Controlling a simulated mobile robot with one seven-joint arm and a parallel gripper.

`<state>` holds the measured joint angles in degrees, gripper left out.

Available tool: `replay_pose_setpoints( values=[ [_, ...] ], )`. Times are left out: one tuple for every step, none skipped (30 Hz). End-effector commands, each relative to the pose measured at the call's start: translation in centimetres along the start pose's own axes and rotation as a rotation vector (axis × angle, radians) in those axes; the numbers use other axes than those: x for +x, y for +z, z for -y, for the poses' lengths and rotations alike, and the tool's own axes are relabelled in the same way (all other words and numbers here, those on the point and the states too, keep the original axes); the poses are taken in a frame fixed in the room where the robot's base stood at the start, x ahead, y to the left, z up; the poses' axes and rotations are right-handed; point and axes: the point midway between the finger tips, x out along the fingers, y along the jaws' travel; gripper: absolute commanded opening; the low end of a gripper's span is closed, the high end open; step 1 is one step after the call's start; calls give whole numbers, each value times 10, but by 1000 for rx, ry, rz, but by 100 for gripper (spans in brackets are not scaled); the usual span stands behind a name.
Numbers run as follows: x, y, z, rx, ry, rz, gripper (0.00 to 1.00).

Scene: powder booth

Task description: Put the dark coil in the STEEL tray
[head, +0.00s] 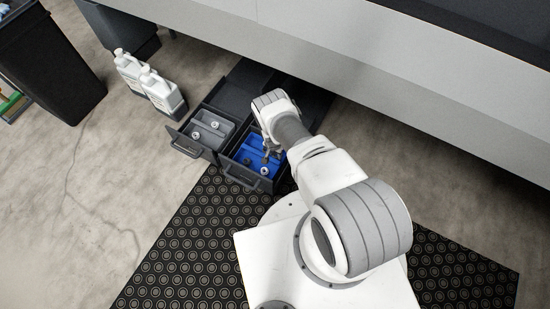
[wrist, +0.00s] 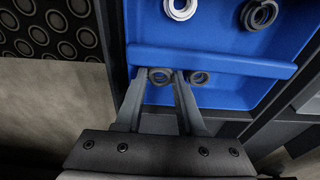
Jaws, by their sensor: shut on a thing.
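My gripper (wrist: 160,73) is shut on a dark coil (wrist: 160,77), a small grey ring between the fingertips over the blue tray (wrist: 220,67). Another dark coil (wrist: 199,78) lies just right of the fingers in the wrist view. I cannot tell whether the held coil is clear of the tray floor. In the head view my gripper (head: 270,152) reaches down into the blue tray (head: 247,152), and the arm partly hides it. The grey tray, which looks like the steel one (head: 209,120), sits in the open drawer to the left.
Beyond the blue tray's ridge lie a pale ring (wrist: 180,7) and a darker ring (wrist: 258,15). The grey tray holds pale rings (head: 214,124). Drawer walls surround both trays. White jugs (head: 162,90) stand at the left; a bench (head: 390,85) overhangs behind.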

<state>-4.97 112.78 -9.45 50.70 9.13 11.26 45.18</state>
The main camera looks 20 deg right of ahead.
Motion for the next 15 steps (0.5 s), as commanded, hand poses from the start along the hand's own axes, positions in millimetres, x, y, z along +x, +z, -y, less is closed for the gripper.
replay_pose_setpoints(
  values=[
    [14,3,-1,0,2,1,0],
    [18,3,-1,-1,1,1,0],
    [22,3,-1,-1,0,0,0],
    [24,4,-1,-1,1,0,0],
    [26,4,-1,-1,0,0,0],
    [26,4,-1,-1,0,0,0],
    [26,4,-1,-1,0,0,0],
    [26,4,-1,-1,1,0,0],
    [25,4,-1,-1,1,0,0],
    [25,4,-1,-1,1,0,0],
    [25,4,-1,0,1,0,0],
    [25,4,-1,0,1,0,0],
    [25,4,-1,0,1,0,42],
    [25,4,-1,0,1,0,47],
    [25,4,-1,0,1,0,51]
  ],
)
